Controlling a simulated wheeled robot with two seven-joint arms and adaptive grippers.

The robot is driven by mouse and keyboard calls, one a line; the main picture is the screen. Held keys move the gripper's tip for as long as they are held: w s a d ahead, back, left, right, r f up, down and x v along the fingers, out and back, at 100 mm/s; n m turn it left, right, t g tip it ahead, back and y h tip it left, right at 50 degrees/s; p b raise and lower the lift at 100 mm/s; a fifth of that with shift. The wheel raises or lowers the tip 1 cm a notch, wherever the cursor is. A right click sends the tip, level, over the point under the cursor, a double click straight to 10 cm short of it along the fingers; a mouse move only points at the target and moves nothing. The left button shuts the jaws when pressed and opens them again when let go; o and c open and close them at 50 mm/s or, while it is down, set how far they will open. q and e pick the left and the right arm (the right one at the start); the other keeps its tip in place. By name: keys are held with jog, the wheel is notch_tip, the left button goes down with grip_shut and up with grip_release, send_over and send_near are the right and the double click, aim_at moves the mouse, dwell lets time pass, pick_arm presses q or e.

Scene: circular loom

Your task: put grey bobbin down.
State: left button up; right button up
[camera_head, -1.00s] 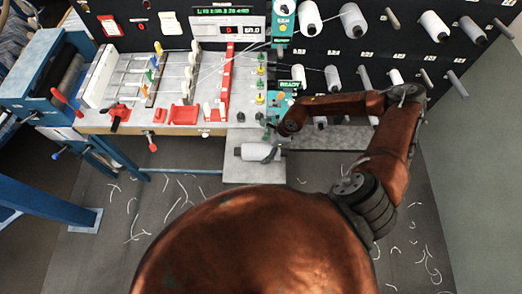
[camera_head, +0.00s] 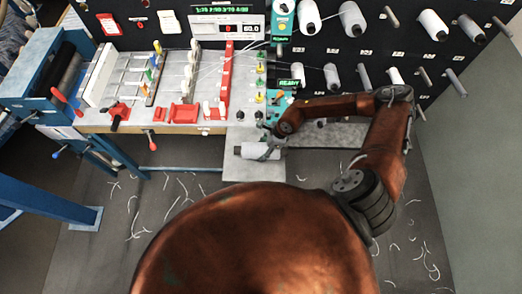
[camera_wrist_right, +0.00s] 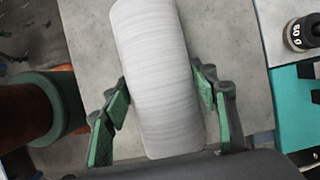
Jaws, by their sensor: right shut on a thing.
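The grey bobbin (camera_head: 249,151) lies on its side at the small grey shelf (camera_head: 252,174) that juts out from the front of the loom table. My right gripper (camera_head: 268,150) reaches it from the right. In the right wrist view the bobbin (camera_wrist_right: 155,60) lies between the green pads of my right gripper (camera_wrist_right: 161,96), which is shut on it. The pale shelf surface shows close behind the bobbin; I cannot tell whether the two touch. My left gripper is not in view.
A black rack (camera_head: 350,62) with several bobbins and empty pegs stands behind. The loom table (camera_head: 215,128) with red parts and levers lies to the left. A dark knob (camera_wrist_right: 303,33) sits beside the shelf. The shelf's front part is clear.

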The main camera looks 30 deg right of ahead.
jog(key=c, duration=0.6)
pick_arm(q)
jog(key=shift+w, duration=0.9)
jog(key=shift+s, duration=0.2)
pick_arm(e)
jog(key=shift+r, duration=0.1)
